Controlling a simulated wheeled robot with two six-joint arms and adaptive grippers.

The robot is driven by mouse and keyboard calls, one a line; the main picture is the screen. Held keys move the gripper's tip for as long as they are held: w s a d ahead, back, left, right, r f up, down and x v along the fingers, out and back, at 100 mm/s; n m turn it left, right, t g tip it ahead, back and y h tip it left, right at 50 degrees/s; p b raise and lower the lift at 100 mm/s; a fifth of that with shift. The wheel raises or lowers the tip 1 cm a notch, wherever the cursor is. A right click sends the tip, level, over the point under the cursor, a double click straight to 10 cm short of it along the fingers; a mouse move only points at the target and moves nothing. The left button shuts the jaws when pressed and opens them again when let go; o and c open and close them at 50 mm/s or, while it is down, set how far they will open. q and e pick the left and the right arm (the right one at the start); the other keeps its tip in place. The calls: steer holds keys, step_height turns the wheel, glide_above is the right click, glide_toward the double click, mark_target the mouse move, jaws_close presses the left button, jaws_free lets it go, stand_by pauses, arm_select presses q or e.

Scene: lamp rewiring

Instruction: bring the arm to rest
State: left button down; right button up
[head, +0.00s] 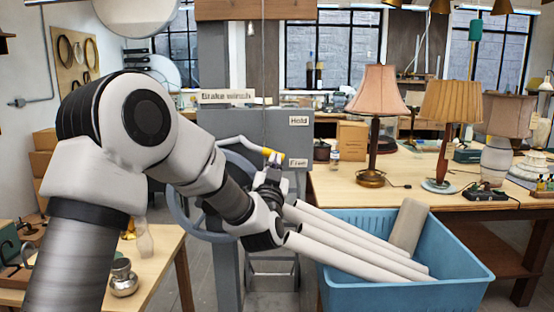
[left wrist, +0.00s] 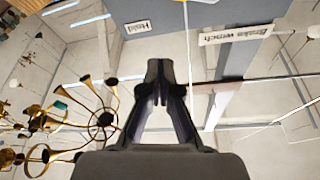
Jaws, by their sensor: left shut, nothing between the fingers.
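My left arm (head: 150,120) comes in from the left and reaches out in front of the grey brake winch (head: 254,128). My left gripper (head: 275,160) is at the end of it, just below the yellow tip of the winch's white lever (head: 234,144). It is close to the lever tip in the picture; I cannot tell whether they touch. In the left wrist view the gripper (left wrist: 160,66) has its fingers together, with nothing between them. The upside-down "Hold" sign (left wrist: 66,29) and "Brake winch" sign (left wrist: 236,34) show beyond it. My right gripper is not in view.
A blue bin (head: 400,293) with several pale tubes (head: 350,240) stands right of my left gripper. A wooden bench (head: 430,195) with several lamps (head: 376,100) is behind it. A smaller table (head: 160,255) with a metal pot (head: 123,280) is at the lower left.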

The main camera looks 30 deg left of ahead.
arm_select(q)
steer(key=s+d+f+m+g+h, duration=0.2)
steer(key=f, duration=1.1)
steer(key=s+d+f+m+g+h, duration=0.1)
steer(key=s+d+f+g+h, duration=0.15)
steer(key=f, duration=1.15)
steer(key=s+d+f+m+g+h, duration=0.1)
steer(key=s+d+f+m+g, duration=0.15)
steer(key=f, duration=1.05)
steer(key=s+d+f+g+h, duration=0.35)
steer(key=s+f+g, duration=0.25)
steer(key=s+f, duration=0.95)
steer(key=s+d+f+n+g, duration=0.1)
steer(key=s+d+n+g, duration=0.1)
steer(key=s, duration=0.6)
steer(key=s+d+f+n+g, duration=0.1)
steer(key=s+g, duration=0.3)
steer(key=s, duration=0.5)
steer(key=shift+s+d+f+n+g+h, duration=0.3)
steer(key=shift+d+f+n+g+h, duration=0.1)
steer(key=shift+d+n, duration=0.05)
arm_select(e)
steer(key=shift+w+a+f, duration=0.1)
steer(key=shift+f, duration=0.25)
